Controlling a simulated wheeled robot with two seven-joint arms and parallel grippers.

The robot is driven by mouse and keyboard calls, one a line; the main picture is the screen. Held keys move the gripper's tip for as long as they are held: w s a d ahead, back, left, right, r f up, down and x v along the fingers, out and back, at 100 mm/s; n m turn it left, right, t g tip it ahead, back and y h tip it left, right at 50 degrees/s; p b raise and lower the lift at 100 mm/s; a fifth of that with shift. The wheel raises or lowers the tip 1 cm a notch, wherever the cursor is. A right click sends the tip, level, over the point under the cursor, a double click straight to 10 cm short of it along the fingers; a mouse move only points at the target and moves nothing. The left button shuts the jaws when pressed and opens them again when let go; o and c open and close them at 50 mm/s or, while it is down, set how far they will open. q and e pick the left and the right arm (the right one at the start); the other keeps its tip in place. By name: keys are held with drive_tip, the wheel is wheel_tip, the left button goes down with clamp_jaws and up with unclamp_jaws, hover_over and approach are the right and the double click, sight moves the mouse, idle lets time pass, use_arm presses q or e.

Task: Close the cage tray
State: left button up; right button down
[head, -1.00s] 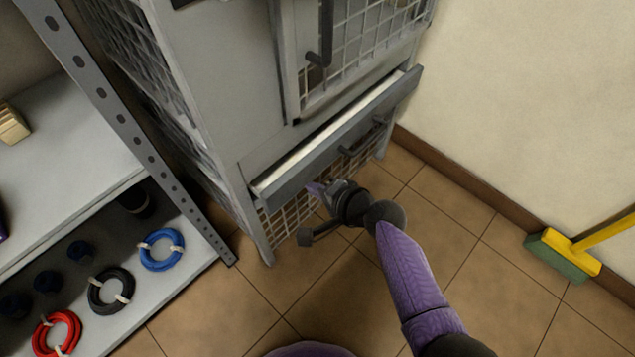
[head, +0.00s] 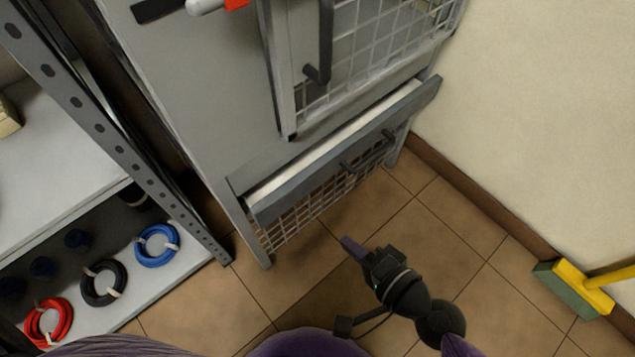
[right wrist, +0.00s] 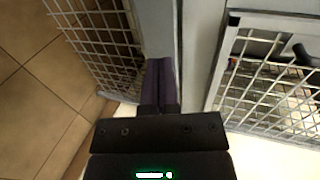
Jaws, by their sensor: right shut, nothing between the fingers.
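The cage tray (head: 345,150) is a grey drawer low in the grey metal cage cabinet, with a dark bar handle (head: 369,152) on its front. It stands partly out, and a pale strip of its inside shows along the top. My right gripper (head: 347,243) is shut and empty, above the floor in front of the tray and apart from it in the head view. In the right wrist view the purple fingers (right wrist: 159,83) lie together, with a grey edge of the cabinet or tray beyond them. My left gripper is not in view.
Above the tray is a mesh cage door (head: 375,50) with a dark handle. A shelf rack (head: 110,130) with red, black and blue cable coils stands at the left. A yellow and green broom (head: 572,287) rests by the right wall. Tiled floor in front is clear.

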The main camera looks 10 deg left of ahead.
sight(290, 192)
drive_tip(key=x, duration=0.4)
drive_tip(key=b+x, duration=0.1)
drive_tip(key=x, duration=0.3)
drive_tip(key=r+b+x, duration=0.1)
drive_tip(key=x, duration=0.3)
drive_tip(key=shift+a, duration=0.5)
drive_tip(key=shift+w+a, duration=0.35)
drive_tip(key=shift+a, duration=0.1)
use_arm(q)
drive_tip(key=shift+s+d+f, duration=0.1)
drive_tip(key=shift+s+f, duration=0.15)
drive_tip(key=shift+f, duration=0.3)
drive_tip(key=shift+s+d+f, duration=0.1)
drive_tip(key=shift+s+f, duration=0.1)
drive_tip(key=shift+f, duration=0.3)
use_arm(e)
drive_tip(key=shift+r, duration=0.1)
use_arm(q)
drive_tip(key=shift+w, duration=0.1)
